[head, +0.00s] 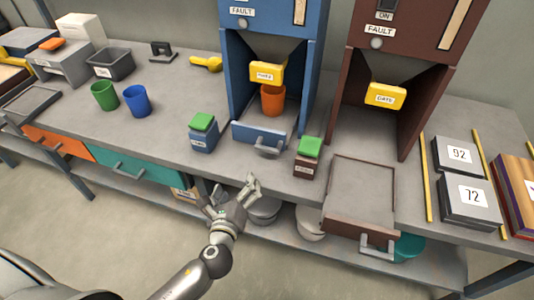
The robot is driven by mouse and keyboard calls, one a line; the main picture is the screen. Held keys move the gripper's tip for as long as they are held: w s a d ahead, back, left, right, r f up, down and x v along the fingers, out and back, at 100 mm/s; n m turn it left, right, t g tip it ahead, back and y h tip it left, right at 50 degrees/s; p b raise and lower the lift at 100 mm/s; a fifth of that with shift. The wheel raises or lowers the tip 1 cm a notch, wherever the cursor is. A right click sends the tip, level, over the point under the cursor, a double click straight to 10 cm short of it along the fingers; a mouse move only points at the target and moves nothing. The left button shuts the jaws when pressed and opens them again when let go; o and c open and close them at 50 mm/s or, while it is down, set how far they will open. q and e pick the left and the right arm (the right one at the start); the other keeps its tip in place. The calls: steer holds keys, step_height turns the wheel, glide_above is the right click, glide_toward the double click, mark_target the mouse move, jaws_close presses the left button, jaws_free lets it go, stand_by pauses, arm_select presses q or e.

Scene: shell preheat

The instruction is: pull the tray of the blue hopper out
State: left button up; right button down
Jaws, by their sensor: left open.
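The blue hopper (232,70) stands at the back of the bench, with a yellow tag on its chute. Its tray (250,133) sits at the hopper's foot, with a blue front and a grey handle (268,149) facing me. An orange cup (272,103) is inside the hopper, under the chute; whether it rests on the tray is hard to tell. My left gripper (235,190) is open and empty, in front of the bench edge, below and slightly left of the handle and apart from it. My right gripper is not in view.
Small green-topped blocks, blue (203,138) and brown (304,168), flank the tray's path. The brown hopper (410,80) stands right, its tray (360,190) out past the bench edge. Green (104,97) and blue (137,103) cups stand left. Bench before the handle is clear.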

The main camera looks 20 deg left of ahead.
mark_target(266, 151)
arm_select(q)
steer(key=w+d+r+m+t+h, duration=0.25)
steer(key=d+r+m, duration=0.25)
steer(key=m, duration=0.4)
steer(key=shift+h, duration=0.25)
steer(key=w, duration=0.9)
steer(key=shift+w+f, duration=0.25)
steer(key=shift+w, duration=0.15)
steer(key=c, duration=1.4)
